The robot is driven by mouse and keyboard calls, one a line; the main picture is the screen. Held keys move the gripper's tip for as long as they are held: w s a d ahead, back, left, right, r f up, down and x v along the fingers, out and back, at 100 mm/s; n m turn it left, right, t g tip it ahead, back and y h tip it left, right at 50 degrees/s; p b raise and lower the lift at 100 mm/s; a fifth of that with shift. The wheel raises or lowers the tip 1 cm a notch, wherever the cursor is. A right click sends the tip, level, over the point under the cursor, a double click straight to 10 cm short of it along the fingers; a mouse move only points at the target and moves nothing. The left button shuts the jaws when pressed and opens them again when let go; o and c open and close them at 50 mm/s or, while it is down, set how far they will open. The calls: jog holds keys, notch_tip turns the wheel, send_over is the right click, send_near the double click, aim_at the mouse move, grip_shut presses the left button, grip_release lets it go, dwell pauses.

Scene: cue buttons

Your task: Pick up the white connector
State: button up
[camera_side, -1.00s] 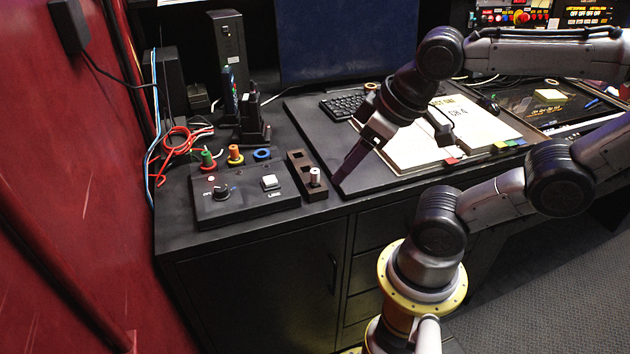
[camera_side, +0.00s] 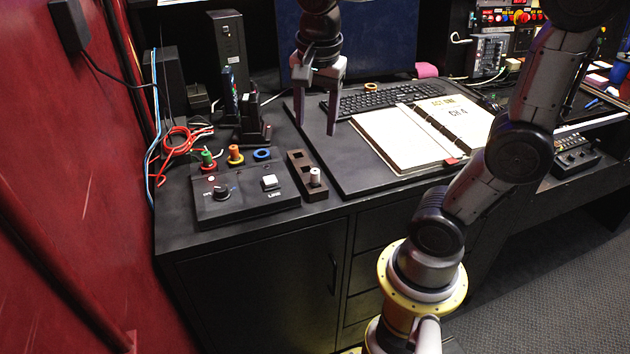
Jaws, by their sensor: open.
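The white connector (camera_side: 315,177) stands upright in the front slot of a dark narrow holder (camera_side: 299,165) near the desk's front edge. My gripper (camera_side: 315,128) points down with its two fingers spread apart and nothing between them. It hangs above and behind the holder, in line with it in the picture. The connector is fully in sight and the gripper is clear of it.
A black control box (camera_side: 244,200) with a knob and a white button sits left of the holder. An open binder (camera_side: 395,140) and a keyboard (camera_side: 385,98) lie to the right. Red wires (camera_side: 180,141) lie at the left.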

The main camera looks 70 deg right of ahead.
jog(key=w+d+f+g, duration=0.1)
jog(key=w+f, duration=0.1)
send_over(315, 171)
jog(key=a, duration=0.1)
jog(key=shift+m, duration=0.3)
notch_tip(315, 171, down, 8)
jog(key=shift+a+f, duration=0.1)
jog(key=shift+d+f, duration=0.2)
jog(key=shift+f, duration=0.75)
jog(key=shift+d+f, duration=0.2)
jog(key=shift+f, duration=0.8)
jog(key=shift+d+f, duration=0.2)
jog(key=shift+f, duration=0.75)
grip_shut()
